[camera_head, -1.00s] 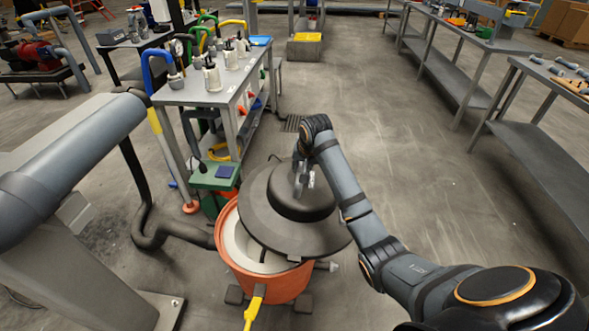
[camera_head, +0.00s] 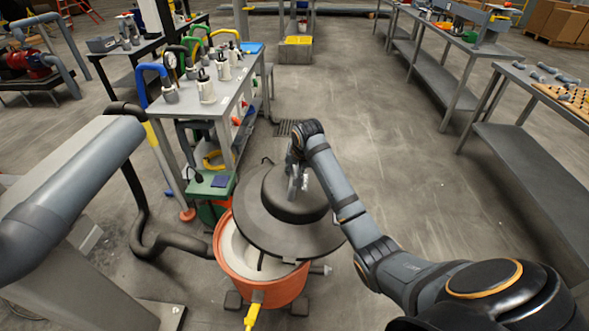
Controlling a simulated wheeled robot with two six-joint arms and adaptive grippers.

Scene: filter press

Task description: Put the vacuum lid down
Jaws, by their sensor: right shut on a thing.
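The vacuum lid (camera_head: 270,228) is a dark grey, round, domed cover with a wide flat rim. My right gripper (camera_head: 296,190) is shut on it at the top of the dome; the exact grip point is partly hidden by the wrist. The lid hangs above and to the right of the open orange vacuum drum (camera_head: 262,287), covering part of its mouth in the picture. The drum's pale inside shows at the left and front. I cannot tell whether the rim touches the drum. My left gripper is not in view.
A grey workbench (camera_head: 222,106) with white bottles and coloured hoses stands behind left. A green box (camera_head: 210,185) sits beside the drum. A black hose (camera_head: 160,242) runs on the floor at left. Floor (camera_head: 420,200) to the right is clear, up to long side benches (camera_head: 520,150).

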